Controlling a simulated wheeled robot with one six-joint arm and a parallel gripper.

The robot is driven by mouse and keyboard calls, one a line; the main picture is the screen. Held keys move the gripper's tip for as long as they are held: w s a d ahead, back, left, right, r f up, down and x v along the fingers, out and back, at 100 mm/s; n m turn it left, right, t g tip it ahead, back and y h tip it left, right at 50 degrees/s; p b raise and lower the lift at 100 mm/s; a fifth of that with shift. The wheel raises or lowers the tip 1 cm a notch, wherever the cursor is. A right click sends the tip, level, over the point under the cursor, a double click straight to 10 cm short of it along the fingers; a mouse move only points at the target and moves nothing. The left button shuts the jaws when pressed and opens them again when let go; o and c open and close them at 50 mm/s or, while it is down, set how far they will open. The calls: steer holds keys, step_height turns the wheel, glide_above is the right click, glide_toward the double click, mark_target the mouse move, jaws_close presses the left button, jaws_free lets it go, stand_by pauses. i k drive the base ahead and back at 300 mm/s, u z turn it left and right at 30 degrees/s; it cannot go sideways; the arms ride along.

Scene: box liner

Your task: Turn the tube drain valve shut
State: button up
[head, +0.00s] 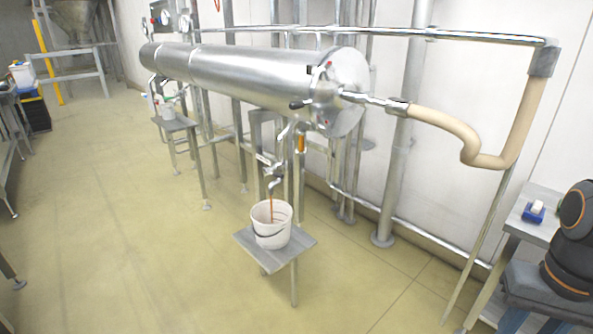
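A long shiny steel tube (245,72) runs horizontally across the middle of the head view. A drain pipe with a valve (274,172) hangs below its near end. A reddish-brown stream (271,190) comes out of the valve's spout and falls into a white bucket (271,226). The valve is small in the picture, and I cannot make out its handle position. A small orange part (301,143) shows on the piping just right of it. My gripper is out of view; only a dark, orange-ringed part of my arm shows at the right edge.
The bucket stands on a small grey stand (304,241). A beige hose (450,127) joins the tube's near end to overhead pipework. A grey table (517,214) with a blue-and-white item (534,211) is at right. The yellowish floor (130,240) left of the stand is clear.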

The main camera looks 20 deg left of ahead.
mark_target(275, 173)
steer(key=u, duration=0.4)
steer(key=i, duration=1)
steer(key=u, duration=0.7)
